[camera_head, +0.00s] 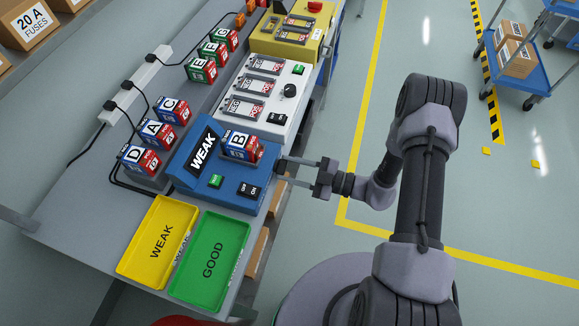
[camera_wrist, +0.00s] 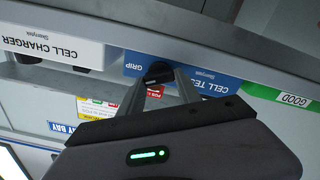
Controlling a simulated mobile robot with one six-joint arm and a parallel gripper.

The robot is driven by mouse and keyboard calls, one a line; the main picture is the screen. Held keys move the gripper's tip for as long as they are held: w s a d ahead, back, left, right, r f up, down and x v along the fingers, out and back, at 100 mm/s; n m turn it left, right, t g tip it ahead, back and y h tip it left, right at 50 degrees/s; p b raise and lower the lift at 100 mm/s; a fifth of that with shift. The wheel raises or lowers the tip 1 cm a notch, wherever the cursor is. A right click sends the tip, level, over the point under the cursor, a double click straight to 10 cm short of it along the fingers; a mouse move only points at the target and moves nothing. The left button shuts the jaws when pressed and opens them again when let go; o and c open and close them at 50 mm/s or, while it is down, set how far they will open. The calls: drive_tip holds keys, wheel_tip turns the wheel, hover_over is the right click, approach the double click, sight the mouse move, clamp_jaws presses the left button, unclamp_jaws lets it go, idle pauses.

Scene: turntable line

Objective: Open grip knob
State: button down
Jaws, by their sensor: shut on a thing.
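The blue cell tester (camera_head: 185,180) stands on the bench and its display reads WEAK. A blue-and-red cell marked B (camera_head: 241,147) sits in it. My gripper (camera_head: 280,168) reaches the tester's right-hand side from over the floor. In the wrist view, the black grip knob (camera_wrist: 157,69) sticks out of the tester's blue front panel (camera_wrist: 200,78), beside the word GRIP. My gripper's fingers (camera_wrist: 158,78) are shut on the knob from both sides.
A yellow WEAK tray (camera_head: 154,222) and a green GOOD tray (camera_head: 205,225) lie in front of the tester. A white cell charger (camera_head: 275,98) stands behind it. Cells A, C and D (camera_head: 139,158) stand to the left.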

drive_tip(key=shift+n, duration=0.4)
drive_tip(key=c, duration=0.8)
unclamp_jaws()
drive_tip(key=shift+c, duration=0.2)
